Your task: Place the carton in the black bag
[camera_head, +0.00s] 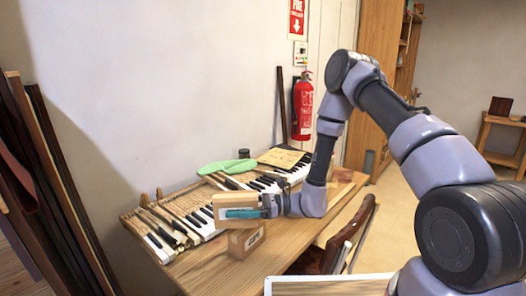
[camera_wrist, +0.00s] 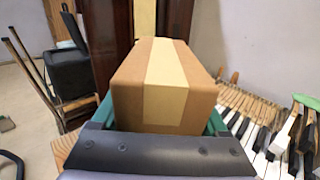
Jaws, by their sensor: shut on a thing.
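The carton is a brown cardboard box (camera_head: 236,201) with a lighter tape strip. My gripper (camera_head: 243,213) is shut on it, with teal fingers along its sides, above the wooden table. In the wrist view the carton (camera_wrist: 160,85) fills the middle, between the fingers. A dark, boxy black object (camera_wrist: 68,73) stands at the left of the wrist view by a chair-like frame; it may be the black bag, but I cannot tell for sure. I see no clear black bag in the head view.
A second small box (camera_head: 246,242) stands on the table (camera_head: 215,270) just below my gripper. Dark planks (camera_head: 45,190) lean at the left. A chair stands at the table's right.

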